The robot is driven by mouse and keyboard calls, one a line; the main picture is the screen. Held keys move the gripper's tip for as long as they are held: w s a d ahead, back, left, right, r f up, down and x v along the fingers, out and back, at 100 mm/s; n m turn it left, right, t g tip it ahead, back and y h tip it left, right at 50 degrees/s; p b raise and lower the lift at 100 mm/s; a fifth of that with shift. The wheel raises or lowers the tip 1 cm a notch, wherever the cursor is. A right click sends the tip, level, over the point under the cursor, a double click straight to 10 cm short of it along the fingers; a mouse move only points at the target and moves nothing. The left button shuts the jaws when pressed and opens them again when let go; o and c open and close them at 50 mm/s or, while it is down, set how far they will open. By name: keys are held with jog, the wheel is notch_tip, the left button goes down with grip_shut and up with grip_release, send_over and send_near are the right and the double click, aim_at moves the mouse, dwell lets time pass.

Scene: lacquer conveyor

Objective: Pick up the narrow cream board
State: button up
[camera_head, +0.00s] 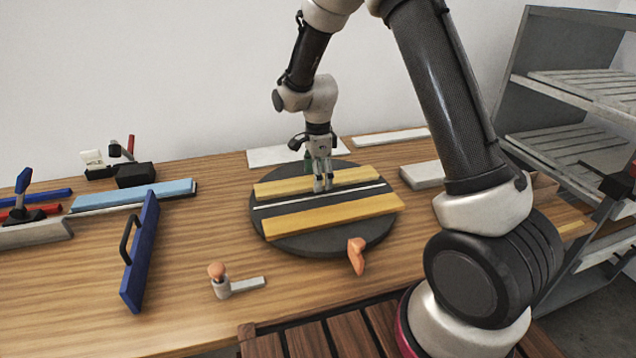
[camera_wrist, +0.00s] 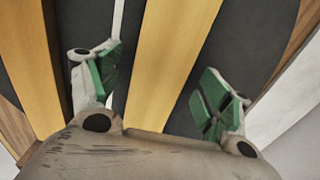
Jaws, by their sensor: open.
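The narrow board (camera_head: 285,187), yellow-cream in colour, lies flat across the back of a round dark turntable (camera_head: 300,244). My gripper (camera_head: 322,186) points down over its middle-right part. In the wrist view the gripper (camera_wrist: 160,72) is open and empty, with one green-padded finger on each side of the narrow board (camera_wrist: 178,50). I cannot tell how far the fingertips are above the turntable. A wider yellow board (camera_head: 335,216) lies in front, with a thin white strip (camera_head: 280,203) between the two boards.
An orange-handled piece (camera_head: 357,255) is at the turntable's front edge. Pale slabs (camera_head: 276,155) lie behind. A grey rack (camera_head: 560,110) stands right.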

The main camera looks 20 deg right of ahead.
jog(key=shift+f, duration=0.15)
jog(key=c, duration=1.2)
